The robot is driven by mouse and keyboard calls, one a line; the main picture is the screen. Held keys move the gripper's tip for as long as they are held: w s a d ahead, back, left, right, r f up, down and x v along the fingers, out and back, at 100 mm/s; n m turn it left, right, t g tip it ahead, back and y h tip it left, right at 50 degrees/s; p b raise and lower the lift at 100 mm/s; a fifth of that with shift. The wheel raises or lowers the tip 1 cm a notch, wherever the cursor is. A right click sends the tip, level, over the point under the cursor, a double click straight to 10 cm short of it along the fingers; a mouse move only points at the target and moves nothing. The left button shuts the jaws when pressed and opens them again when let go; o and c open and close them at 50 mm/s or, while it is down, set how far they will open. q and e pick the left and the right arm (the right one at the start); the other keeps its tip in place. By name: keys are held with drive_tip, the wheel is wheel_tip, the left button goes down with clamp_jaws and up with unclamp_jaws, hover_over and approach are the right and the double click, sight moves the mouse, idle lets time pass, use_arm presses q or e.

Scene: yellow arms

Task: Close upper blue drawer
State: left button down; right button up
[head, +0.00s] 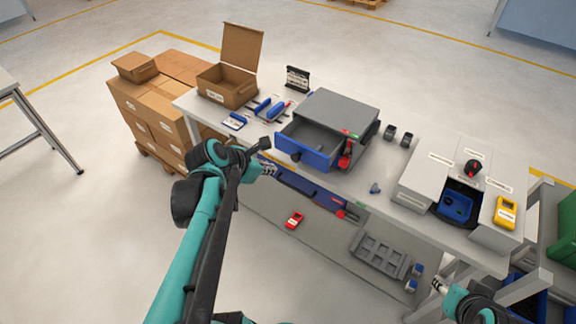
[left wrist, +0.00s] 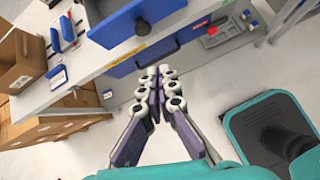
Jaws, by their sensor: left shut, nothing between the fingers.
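The upper blue drawer (head: 306,157) stands pulled out of the grey cabinet (head: 345,104) on the workbench. Its inside looks empty, and its blue front has a dark handle. In the left wrist view the blue front (left wrist: 120,25) is at the top, ahead of the fingers. My left gripper (head: 269,170) is shut and empty, just left of and below the drawer front, apart from it. Its fingertips meet in the left wrist view (left wrist: 160,74). My right gripper (head: 440,288) is at the lower right, small and partly cut off; its jaws are unclear.
A lower blue drawer front (head: 310,190) is under the bench top (head: 380,184). A red-handled tool (head: 346,152) is beside the cabinet. An open cardboard box (head: 227,87) and blue items stand left. Grey bins and a yellow device (head: 506,212) stand right.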

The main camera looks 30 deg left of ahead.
use_arm(q)
drive_tip(key=w+f+n+b, duration=0.1)
drive_tip(key=w+f+b, duration=0.1)
drive_tip(key=w, duration=0.1)
drive_tip(key=w+f+n+b, duration=0.1)
drive_tip(key=w+f, duration=0.1)
drive_tip(key=w, duration=0.2)
drive_tip(key=w+f+b, duration=0.2)
drive_tip(key=w+f, duration=0.1)
drive_tip(key=shift+w+a+n+b, duration=0.1)
drive_tip(key=shift+w+n+b, duration=0.25)
drive_tip(key=shift+w+n, duration=0.05)
